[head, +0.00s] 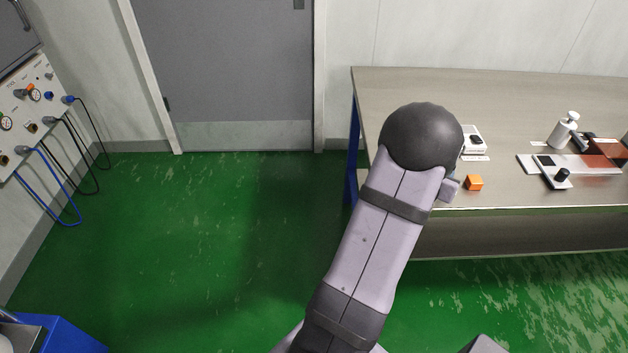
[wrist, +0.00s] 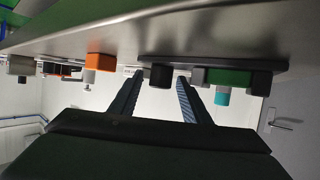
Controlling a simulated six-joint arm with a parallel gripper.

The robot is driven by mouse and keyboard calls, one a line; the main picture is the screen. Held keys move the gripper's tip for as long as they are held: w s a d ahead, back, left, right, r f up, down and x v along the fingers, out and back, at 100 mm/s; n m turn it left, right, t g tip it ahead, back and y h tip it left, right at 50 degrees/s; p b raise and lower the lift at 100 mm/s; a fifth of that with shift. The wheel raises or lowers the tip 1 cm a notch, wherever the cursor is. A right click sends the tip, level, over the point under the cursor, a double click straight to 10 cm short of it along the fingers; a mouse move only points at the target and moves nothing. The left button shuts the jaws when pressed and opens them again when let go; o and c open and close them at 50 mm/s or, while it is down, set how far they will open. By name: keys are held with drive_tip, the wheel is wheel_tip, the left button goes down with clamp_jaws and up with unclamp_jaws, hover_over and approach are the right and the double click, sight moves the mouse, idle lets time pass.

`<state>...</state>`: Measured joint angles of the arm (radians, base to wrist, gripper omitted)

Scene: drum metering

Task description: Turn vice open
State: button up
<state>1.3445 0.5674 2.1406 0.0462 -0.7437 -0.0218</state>
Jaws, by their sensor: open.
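A flat metal fixture (head: 535,162) lies on the bench at the right in the head view, with a short arm and a black knob (head: 562,175). It may be the vice; I cannot tell for sure. The wrist view looks upside down, with the bench top above. In it, a black round knob (wrist: 160,76) appears between the tips of my gripper (wrist: 159,84), beyond them. The two fingers are apart with nothing seen held.
The bench (head: 500,90) holds an orange block (head: 474,182), also in the wrist view (wrist: 99,61). A white bottle (head: 564,130) and a reddish see-through part (head: 606,152) are at the right. A small white device (head: 473,140) is near my arm. Green floor is clear to the left.

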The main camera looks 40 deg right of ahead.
drive_tip(key=shift+w+m+g+p, duration=0.15)
drive_tip(key=shift+m+g+p, duration=0.3)
drive_tip(key=shift+m+g, duration=0.2)
drive_tip(key=b+v, duration=0.1)
drive_tip(key=v, duration=0.6)
drive_tip(key=shift+n+t, duration=0.45)
drive_tip(key=shift+t, duration=0.3)
drive_tip(key=w, duration=0.1)
drive_tip(key=w+a, duration=0.1)
drive_tip(key=w, duration=0.1)
drive_tip(key=w+a+r, duration=0.1)
drive_tip(key=w, duration=0.1)
drive_tip(key=shift+w, duration=0.2)
drive_tip(key=shift+n+t+y, duration=0.6)
drive_tip(key=shift+t+y, duration=0.1)
drive_tip(key=shift+y, duration=0.2)
drive_tip(key=w+a, duration=0.2)
drive_tip(key=w, duration=0.1)
drive_tip(key=w+a, duration=0.1)
drive_tip(key=w, duration=0.1)
drive_tip(key=shift+f, duration=0.35)
drive_tip(key=w+a+f+n+t+y, duration=0.1)
drive_tip(key=w+a+f+n+y, duration=0.1)
drive_tip(key=w+a, duration=0.3)
drive_tip(key=w+a+f+n+t+y, duration=0.1)
drive_tip(key=w+a+n+y, duration=0.1)
drive_tip(key=w+a, duration=0.3)
drive_tip(key=shift+w+a+f+n+y, duration=0.25)
drive_tip(key=shift+a+f+y, duration=0.2)
drive_tip(key=shift+a, duration=1.9)
